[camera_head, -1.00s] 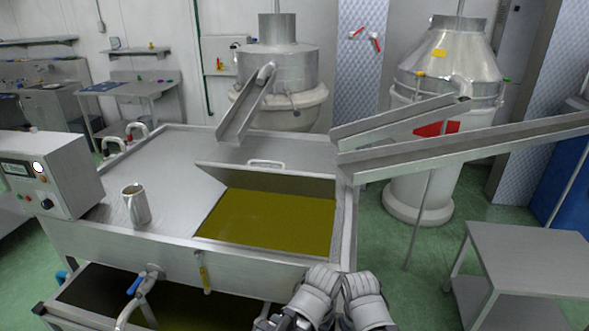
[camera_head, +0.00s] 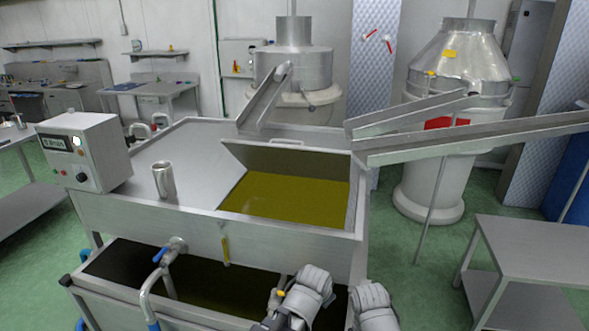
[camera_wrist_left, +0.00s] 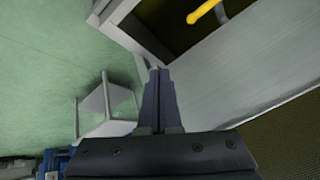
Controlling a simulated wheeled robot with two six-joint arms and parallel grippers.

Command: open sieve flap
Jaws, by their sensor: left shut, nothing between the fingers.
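The sieve flap (camera_head: 290,157) is a grey metal panel with a bar handle along its top edge. In the head view it stands raised and tilted back at the rear of the opening in the large steel tank (camera_head: 200,150). Yellow-green oil (camera_head: 285,198) shows in the opening. My left gripper (camera_wrist_left: 157,78) is shut and empty in the left wrist view, apart from the flap. In the head view only parts of my two arms show at the bottom edge, in front of the tank. My right gripper is hidden.
A metal jug (camera_head: 163,181) and a control box (camera_head: 84,150) stand on the tank's left side. A lower dark basin (camera_head: 120,262) with a blue-handled tap is in front. Chutes (camera_head: 460,140) reach in from the right. A steel table (camera_head: 530,245) stands at the right, with green floor between.

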